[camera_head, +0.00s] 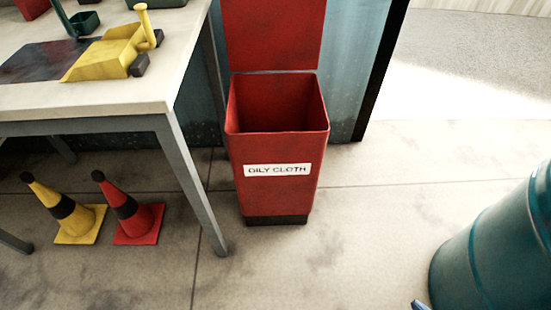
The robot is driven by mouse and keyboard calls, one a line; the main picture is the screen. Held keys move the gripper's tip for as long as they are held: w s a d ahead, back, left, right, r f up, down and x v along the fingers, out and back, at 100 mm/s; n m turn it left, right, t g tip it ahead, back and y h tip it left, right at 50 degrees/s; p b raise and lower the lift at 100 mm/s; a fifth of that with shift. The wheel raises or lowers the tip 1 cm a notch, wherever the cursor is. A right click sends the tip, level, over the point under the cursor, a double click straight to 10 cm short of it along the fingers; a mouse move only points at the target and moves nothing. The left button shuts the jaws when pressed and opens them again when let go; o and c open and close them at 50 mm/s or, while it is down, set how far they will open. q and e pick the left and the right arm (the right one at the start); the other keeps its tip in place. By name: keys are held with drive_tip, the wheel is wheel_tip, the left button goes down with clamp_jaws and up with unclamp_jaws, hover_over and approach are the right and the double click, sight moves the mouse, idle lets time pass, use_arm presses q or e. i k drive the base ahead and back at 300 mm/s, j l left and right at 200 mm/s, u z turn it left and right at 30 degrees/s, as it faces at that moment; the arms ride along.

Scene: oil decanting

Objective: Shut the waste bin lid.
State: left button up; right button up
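The red waste bin (277,190) stands on the floor in the middle of the head view, with a white label reading "OILY CLOTH" on its front. Its lid (272,35) is open and stands upright at the back edge of the bin; the top of the lid is cut off by the frame. The bin's mouth is uncovered and its inside looks empty as far as I can see; the bottom is hidden.
A table (110,97) with a yellow dustpan-like item (105,58) stands left of the bin. A yellow cone (72,212) and a red cone (135,212) stand under it. A teal drum (500,250) is at the right. The floor before the bin is clear.

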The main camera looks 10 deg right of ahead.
sight(260, 36)
drive_tip(key=i+l, duration=0.15)
drive_tip(key=i, duration=0.2)
drive_tip(key=i+l, duration=0.15)
drive_tip(key=i, duration=0.2)
drive_tip(key=i+l+z, duration=0.1)
drive_tip(key=z, duration=1.05)
drive_tip(key=i+j, duration=0.05)
